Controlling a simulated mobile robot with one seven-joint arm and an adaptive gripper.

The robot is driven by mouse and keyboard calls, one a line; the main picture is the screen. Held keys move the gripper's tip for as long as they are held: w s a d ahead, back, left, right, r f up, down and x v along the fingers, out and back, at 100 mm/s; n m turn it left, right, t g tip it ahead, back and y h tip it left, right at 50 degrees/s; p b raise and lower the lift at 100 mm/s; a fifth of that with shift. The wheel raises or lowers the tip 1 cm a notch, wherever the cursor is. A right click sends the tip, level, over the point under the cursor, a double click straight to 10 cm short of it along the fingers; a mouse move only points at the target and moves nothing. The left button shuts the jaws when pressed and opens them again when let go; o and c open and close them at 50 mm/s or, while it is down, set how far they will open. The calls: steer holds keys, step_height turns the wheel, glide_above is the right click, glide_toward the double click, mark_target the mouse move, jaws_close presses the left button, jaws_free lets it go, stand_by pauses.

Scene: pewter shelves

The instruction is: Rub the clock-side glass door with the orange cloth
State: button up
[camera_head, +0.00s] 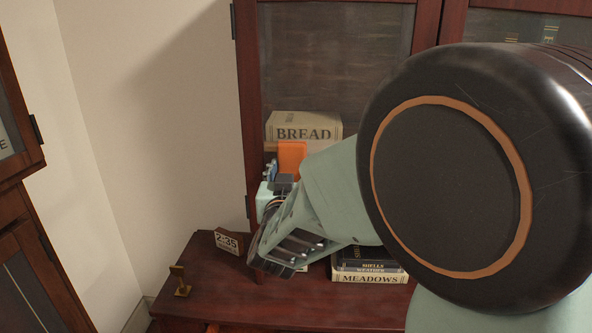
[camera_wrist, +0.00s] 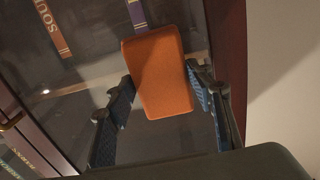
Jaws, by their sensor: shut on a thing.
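The orange cloth (camera_head: 291,158) is a folded pad held upright in front of the left glass door (camera_head: 330,60). In the wrist view the cloth (camera_wrist: 158,72) sits between the two fingers of my gripper (camera_wrist: 162,90), which is shut on it. The glass door (camera_wrist: 95,100) lies behind the cloth there; I cannot tell whether they touch. The clock (camera_head: 229,241), reading 2:35, stands on the ledge below, left of my gripper (camera_head: 282,165). My arm hides much of the door's lower right.
A stack of books (camera_head: 369,270) lies on the wooden ledge (camera_head: 215,290) under my arm. A small brass stand (camera_head: 180,281) is at the ledge's left. Another cabinet (camera_head: 22,200) stands at far left.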

steer(key=shift+w, duration=0.25)
steer(key=d+b, duration=0.6)
steer(key=d, duration=0.5)
steer(key=shift+s+d, duration=0.15)
steer(key=shift+d, duration=0.1)
stand_by(0.6)
